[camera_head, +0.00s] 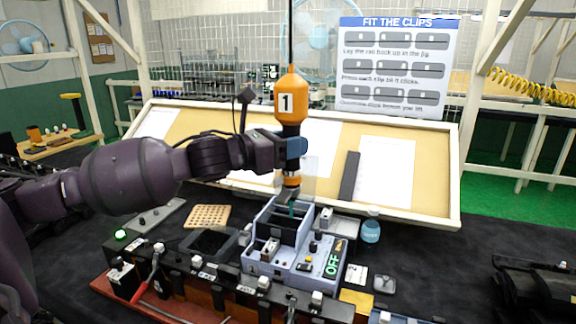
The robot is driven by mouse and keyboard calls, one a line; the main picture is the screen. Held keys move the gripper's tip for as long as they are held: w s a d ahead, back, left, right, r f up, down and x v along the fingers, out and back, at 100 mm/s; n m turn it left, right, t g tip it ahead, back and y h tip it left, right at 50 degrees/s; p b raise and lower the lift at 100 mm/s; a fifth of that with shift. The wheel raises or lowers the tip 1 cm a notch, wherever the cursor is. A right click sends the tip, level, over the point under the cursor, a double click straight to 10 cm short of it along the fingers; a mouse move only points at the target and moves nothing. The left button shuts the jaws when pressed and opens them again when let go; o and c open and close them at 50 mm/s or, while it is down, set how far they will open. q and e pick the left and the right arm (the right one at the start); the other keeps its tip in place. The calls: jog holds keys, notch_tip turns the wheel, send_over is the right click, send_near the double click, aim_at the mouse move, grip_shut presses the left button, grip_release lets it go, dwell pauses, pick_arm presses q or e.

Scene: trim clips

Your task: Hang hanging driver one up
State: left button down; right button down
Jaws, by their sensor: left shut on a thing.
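Driver one is an orange and black power driver (290,95) with a white "1" label. It hangs upright from a dark cable that runs up out of the picture. My left gripper (292,148) is shut on its dark lower body, coming in from the left. The driver's tip points down just above the grey-blue station (329,262), and I cannot tell whether it touches. The station has a green "OFF" display. My right gripper is not in view.
A rail with several clips (205,272) runs along the front. A tilted board (440,165) with papers is behind.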

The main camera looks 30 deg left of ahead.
pick_arm(q)
jog(key=shift+r+p, duration=0.65)
jog(key=shift+r, duration=0.15)
jog(key=c, duration=0.7)
grip_release()
jog(key=shift+o, duration=1)
jog(key=o, duration=0.5)
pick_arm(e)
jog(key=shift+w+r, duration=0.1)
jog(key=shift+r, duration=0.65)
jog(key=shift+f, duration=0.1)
